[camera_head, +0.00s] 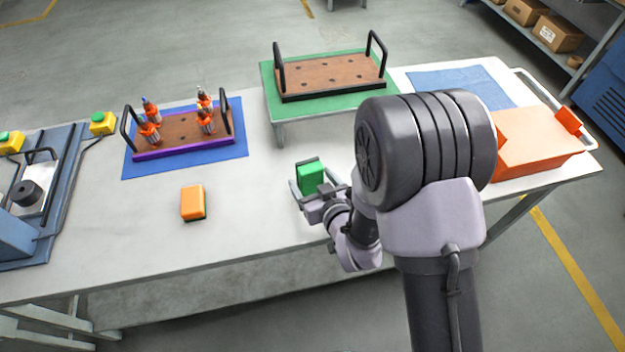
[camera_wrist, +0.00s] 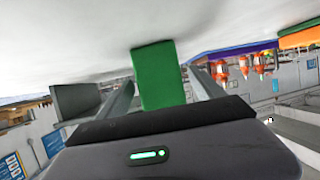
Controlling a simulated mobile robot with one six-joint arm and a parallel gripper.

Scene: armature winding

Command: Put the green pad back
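The green pad (camera_head: 311,176) is a small upright block at the middle of the white table, in front of the green mat. My gripper (camera_head: 318,190) is at the pad, with a finger on either side of it. In the wrist view the pad (camera_wrist: 158,78) fills the space between the finger ends (camera_wrist: 160,85). I cannot tell whether the fingers press on it. Its contact with the table is hidden, so I cannot tell whether it stands there or is slightly raised.
An orange pad (camera_head: 193,203) stands to the left. A tray with several coil parts (camera_head: 180,150) sits on a blue mat. An empty handled tray (camera_head: 333,75) is on the green mat (camera_head: 287,108). An orange box (camera_head: 535,145) is at right.

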